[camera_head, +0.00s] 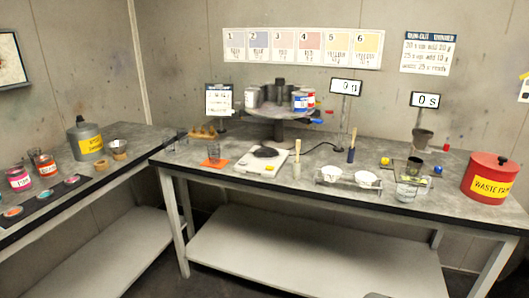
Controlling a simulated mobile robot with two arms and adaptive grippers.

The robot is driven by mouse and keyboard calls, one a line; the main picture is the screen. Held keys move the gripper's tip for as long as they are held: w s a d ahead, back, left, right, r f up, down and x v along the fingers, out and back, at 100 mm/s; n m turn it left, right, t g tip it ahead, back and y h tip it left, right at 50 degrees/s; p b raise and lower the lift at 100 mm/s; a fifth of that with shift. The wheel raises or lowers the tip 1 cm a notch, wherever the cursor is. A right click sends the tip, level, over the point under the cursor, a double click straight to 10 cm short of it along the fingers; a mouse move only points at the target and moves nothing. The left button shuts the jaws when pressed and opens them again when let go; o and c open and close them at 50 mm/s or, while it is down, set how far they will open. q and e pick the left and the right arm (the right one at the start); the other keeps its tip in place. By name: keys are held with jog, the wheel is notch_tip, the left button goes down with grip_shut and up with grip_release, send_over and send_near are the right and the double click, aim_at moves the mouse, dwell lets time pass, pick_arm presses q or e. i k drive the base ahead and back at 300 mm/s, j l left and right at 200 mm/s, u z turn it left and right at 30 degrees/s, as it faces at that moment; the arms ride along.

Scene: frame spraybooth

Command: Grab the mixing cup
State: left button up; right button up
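Several cups stand on the grey workbench, and I cannot tell for certain which is the mixing cup. A clear cup (213,152) stands by an orange mat (214,165) on the left part of the bench. Another clear cup (407,189) stands near the front edge on the right. Neither of my grippers shows in the head view.
A scale (262,160), two white filters in a rack (348,179), a round turntable with cans (278,112) and a red waste can (491,178) occupy the workbench (225,179). A side bench (118,167) on the left holds paint jars and a grey can (84,138).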

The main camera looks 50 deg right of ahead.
aim_at(213, 148)
jog(key=z, duration=1.35)
jog(key=i, duration=0.25)
